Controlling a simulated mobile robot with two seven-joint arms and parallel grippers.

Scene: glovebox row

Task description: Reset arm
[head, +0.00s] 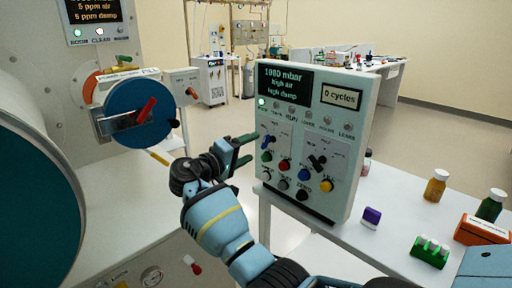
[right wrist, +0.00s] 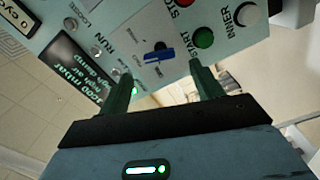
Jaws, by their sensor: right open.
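My right gripper (head: 246,150) is open and empty, at the left edge of a grey control panel (head: 345,120). In the right wrist view its two green fingers (right wrist: 160,72) stand apart, with a small blue lever (right wrist: 158,57) between them in the picture; I cannot tell whether they touch it. The lever also shows on the panel in the head view (head: 266,142), just right of the fingers. Below it are a green button (head: 267,157) and a red button (head: 284,166). A black knob (head: 317,163) sits to the right. My left gripper is out of view.
A round blue hatch (head: 135,112) with a red handle is at left.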

